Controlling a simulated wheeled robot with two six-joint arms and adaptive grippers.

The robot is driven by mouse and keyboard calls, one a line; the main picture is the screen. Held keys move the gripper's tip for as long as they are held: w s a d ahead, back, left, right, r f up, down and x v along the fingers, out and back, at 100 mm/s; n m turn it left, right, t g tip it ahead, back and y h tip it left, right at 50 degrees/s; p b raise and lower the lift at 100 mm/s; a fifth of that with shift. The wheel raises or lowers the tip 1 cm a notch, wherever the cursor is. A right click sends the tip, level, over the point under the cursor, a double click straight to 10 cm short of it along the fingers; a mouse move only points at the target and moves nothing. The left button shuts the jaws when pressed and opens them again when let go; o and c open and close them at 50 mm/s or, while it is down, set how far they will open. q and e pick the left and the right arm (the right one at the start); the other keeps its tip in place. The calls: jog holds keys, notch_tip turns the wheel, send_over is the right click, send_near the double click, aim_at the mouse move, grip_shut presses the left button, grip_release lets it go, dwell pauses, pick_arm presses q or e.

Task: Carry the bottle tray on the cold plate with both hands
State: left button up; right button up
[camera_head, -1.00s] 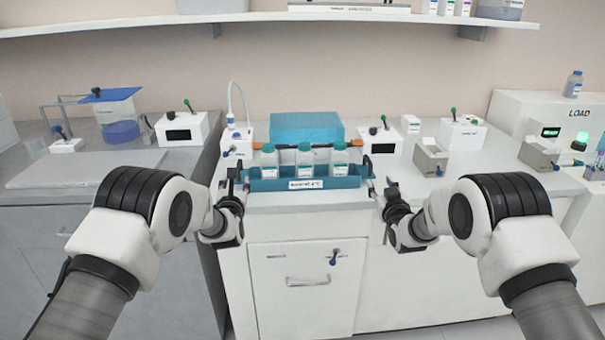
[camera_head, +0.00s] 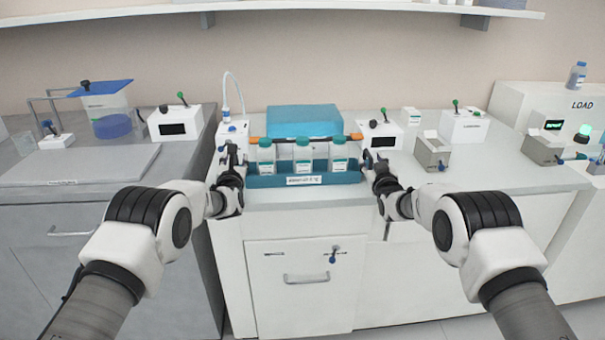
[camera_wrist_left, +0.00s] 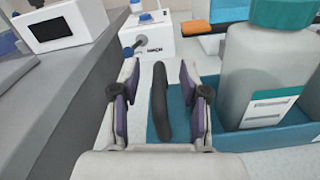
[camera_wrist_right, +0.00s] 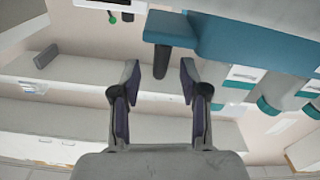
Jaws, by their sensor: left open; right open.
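The teal bottle tray (camera_head: 262,181) stands on the white bench with three teal-capped bottles (camera_head: 303,158) in a row and a white label on its front. My left gripper (camera_head: 232,158) is open at the tray's left end. In the left wrist view a dark upright handle (camera_wrist_left: 160,100) stands between its open fingers. My right gripper (camera_head: 370,162) is open at the tray's right end. In the right wrist view the tray (camera_wrist_right: 230,40) shows upside down, with its dark handle (camera_wrist_right: 162,62) between the open fingertips. I cannot tell a cold plate under the tray.
A blue box (camera_head: 305,121) stands behind the tray, with an orange-ended bar (camera_head: 355,136) between. White switch boxes (camera_head: 380,134) stand on both sides.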

pick_arm(q)
jog(key=shift+w, duration=0.8)
pick_arm(e)
jog(key=shift+w+a, duration=0.1)
jog(key=shift+w, duration=0.7)
pick_arm(q)
jog(key=shift+w+a, duration=0.1)
pick_arm(e)
jog(key=shift+w, duration=0.1)
pick_arm(q)
grip_shut()
pick_arm(e)
grip_shut()
pick_arm(q)
jog(key=shift+r, duration=0.1)
pick_arm(e)
jog(key=shift+r, duration=0.1)
